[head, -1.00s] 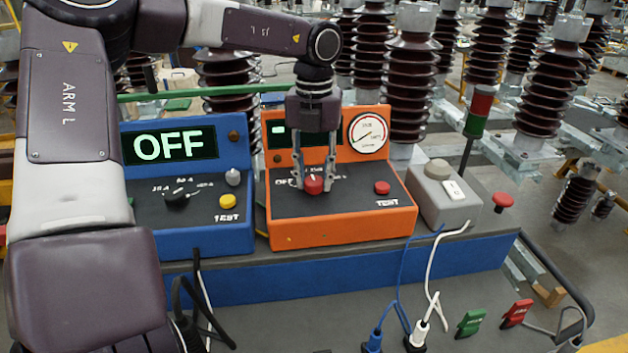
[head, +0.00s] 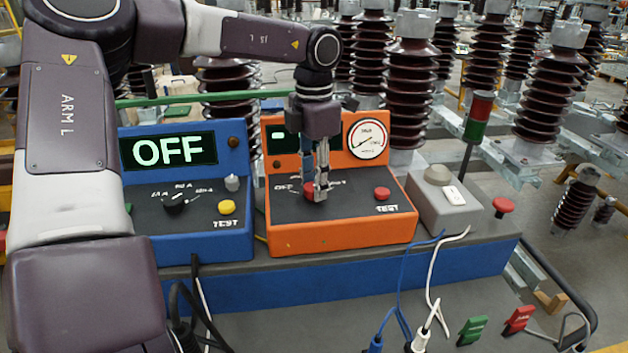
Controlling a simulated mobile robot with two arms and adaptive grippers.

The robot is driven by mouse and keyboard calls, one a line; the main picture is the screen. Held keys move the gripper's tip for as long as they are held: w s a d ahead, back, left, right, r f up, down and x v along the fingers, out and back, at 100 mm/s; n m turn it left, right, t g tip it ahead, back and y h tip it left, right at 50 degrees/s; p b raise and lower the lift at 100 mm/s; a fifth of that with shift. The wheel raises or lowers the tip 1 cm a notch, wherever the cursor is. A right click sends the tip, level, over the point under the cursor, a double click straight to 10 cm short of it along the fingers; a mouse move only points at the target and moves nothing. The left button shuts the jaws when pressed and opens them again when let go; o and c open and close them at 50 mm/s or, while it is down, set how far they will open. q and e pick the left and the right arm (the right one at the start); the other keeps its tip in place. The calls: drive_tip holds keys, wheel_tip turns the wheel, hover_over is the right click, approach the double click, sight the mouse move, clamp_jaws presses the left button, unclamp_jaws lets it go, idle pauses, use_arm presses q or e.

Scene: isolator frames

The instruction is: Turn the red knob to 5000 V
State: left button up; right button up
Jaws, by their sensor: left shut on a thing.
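The red knob (head: 309,189) is on the dark sloped face of the orange tester (head: 335,238). My left gripper (head: 318,192) comes down from above and is shut on the red knob, its fingers hiding part of the knob and of its scale. "OFF" shows to the left of the knob; the other scale marks are too small or hidden to read. The tester's round dial gauge (head: 367,138) is at its upper right. Its dark display (head: 283,136) is partly behind the gripper. My right gripper is not in view.
A red TEST button (head: 382,194) is right of the knob. The blue tester (head: 190,226), reading OFF, stands to the left. A grey box (head: 443,205) and a red mushroom button (head: 503,206) are to the right. Cables run down the bench front.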

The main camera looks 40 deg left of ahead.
use_arm(q)
drive_tip(key=shift+m, duration=1.1)
drive_tip(key=o, duration=1.2)
drive_tip(key=shift+c, duration=0.2)
wheel_tip(320, 180, up, 12)
